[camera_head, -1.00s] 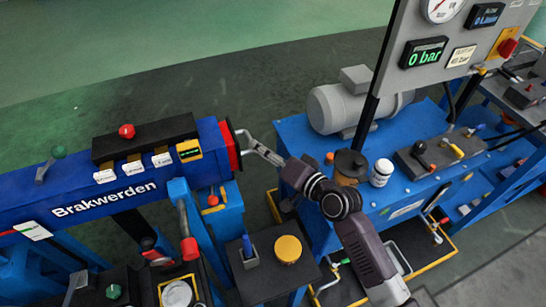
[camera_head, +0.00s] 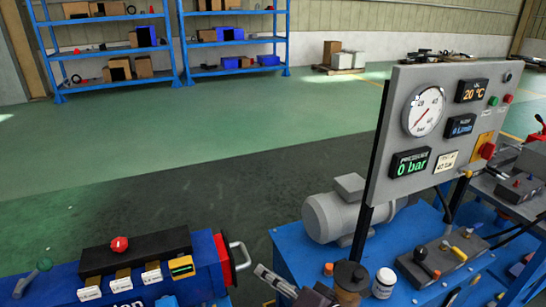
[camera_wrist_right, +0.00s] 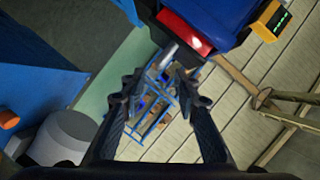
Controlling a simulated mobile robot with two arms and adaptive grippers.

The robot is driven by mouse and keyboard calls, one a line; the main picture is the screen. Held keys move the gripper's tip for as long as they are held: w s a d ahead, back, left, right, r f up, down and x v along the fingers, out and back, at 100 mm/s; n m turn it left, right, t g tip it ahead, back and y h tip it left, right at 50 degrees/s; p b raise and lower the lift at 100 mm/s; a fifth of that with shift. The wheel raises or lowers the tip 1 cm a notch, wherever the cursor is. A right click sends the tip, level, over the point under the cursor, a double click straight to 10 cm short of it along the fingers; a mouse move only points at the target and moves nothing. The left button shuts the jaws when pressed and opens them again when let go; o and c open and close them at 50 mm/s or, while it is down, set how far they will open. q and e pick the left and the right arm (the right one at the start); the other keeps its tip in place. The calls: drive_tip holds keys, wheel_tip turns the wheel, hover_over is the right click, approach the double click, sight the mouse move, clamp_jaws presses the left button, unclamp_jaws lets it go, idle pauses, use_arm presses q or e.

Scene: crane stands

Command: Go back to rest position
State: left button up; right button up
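My right gripper (camera_head: 263,271) shows at the bottom of the head view, just right of the metal handle (camera_head: 241,255) on the red end (camera_head: 222,258) of the blue machine (camera_head: 203,265). In the right wrist view, the two dark fingers (camera_wrist_right: 157,88) stand apart with nothing between them. The gripper looks apart from the handle. Most of my right arm is cut off by the lower edge of the head view. My left gripper is not in view.
Blue shelves (camera_head: 110,52) stand far back across open green floor.

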drive_tip(key=s+d+f+n+g+h, duration=0.2)
drive_tip(key=s+d+f, duration=0.2)
drive_tip(key=s+f, duration=0.15)
drive_tip(key=s+d+f+n+g+h, duration=0.2)
drive_tip(key=s+d+f+h, duration=0.15)
drive_tip(key=s, duration=0.35)
drive_tip(key=s+d+f+g+h, duration=0.3)
drive_tip(key=s+d+g+h, duration=0.15)
drive_tip(key=s+d, duration=0.95)
wheel_tip(320, 180, down, 27)
drive_tip(key=s+n, duration=0.1)
drive_tip(key=s, duration=0.1)
drive_tip(key=s+d+f+g, duration=0.1)
drive_tip(key=s+d+f, duration=0.1)
drive_tip(key=s+f, duration=1.4)
drive_tip(key=shift+s+d+g, duration=0.35)
drive_tip(key=shift+s, duration=0.4)
